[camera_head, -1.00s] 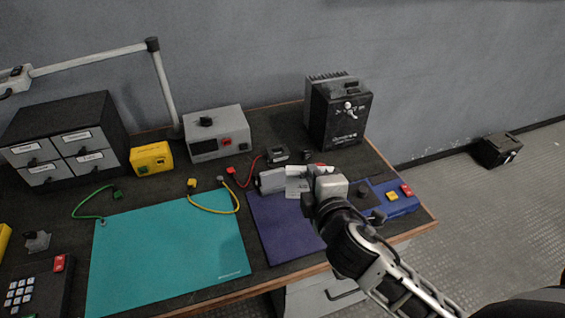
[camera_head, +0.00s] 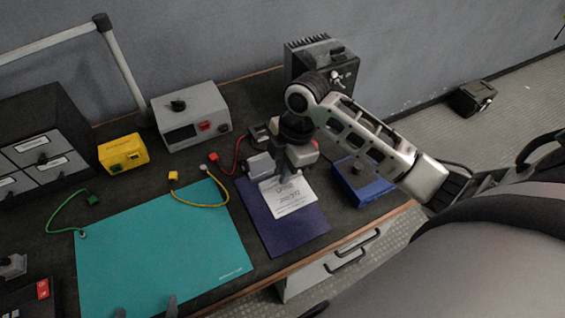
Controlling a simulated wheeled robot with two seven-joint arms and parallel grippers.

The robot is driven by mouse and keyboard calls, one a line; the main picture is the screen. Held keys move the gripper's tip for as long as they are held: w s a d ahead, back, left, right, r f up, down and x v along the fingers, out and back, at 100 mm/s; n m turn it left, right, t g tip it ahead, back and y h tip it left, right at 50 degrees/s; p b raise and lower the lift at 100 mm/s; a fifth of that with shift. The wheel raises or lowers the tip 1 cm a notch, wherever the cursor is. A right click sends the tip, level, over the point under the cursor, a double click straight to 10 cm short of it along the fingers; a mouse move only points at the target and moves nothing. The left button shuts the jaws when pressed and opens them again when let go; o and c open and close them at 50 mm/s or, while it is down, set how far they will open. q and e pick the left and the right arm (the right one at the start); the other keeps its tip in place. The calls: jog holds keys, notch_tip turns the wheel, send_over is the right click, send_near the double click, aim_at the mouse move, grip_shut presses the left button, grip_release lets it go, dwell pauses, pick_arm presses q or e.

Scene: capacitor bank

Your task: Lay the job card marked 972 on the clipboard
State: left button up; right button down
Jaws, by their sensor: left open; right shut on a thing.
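The white job card (camera_head: 289,198) is over the upper part of the dark blue clipboard (camera_head: 285,236), and its printing is too small to read surely. My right gripper (camera_head: 284,178) is shut on the card's upper edge, pointing down from above. Whether the card touches the board or hangs just above it I cannot tell. The clipboard's grey clip (camera_head: 260,165) is at its top left, beside the gripper. Two grey fingertips of my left gripper (camera_head: 145,309) show apart and empty at the bottom edge, over the teal mat.
The teal mat (camera_head: 150,240) lies left of the clipboard. A blue box (camera_head: 362,184) is to its right, partly behind my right arm. A red lead (camera_head: 238,155), a yellow lead (camera_head: 205,203) and a grey meter (camera_head: 190,118) are behind. A black heatsinked unit (camera_head: 310,62) stands at the back.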

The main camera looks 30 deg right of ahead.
aim_at(279, 185)
pick_arm(q)
jog(key=shift+f, duration=0.25)
pick_arm(e)
jog(key=f, duration=0.2)
jog(key=w+f, duration=0.1)
jog(key=f, duration=0.2)
jog(key=w+f, duration=0.1)
jog(key=f, duration=0.1)
jog(key=shift+w+f, duration=0.25)
jog(key=shift+f, duration=0.05)
pick_arm(q)
jog(key=shift+d+f+b, duration=0.15)
jog(key=shift+d+b, duration=0.05)
jog(key=shift+b, duration=0.45)
pick_arm(e)
jog(key=shift+d+x, duration=0.2)
jog(key=shift+x, duration=0.75)
pick_arm(q)
jog(key=shift+w+d, duration=0.1)
jog(key=shift+w, duration=0.05)
pick_arm(e)
jog(key=shift+f, duration=0.45)
pick_arm(q)
jog(key=shift+r, duration=0.2)
pick_arm(e)
jog(key=c, duration=1.4)
grip_release()
pick_arm(q)
jog(key=shift+f, duration=0.15)
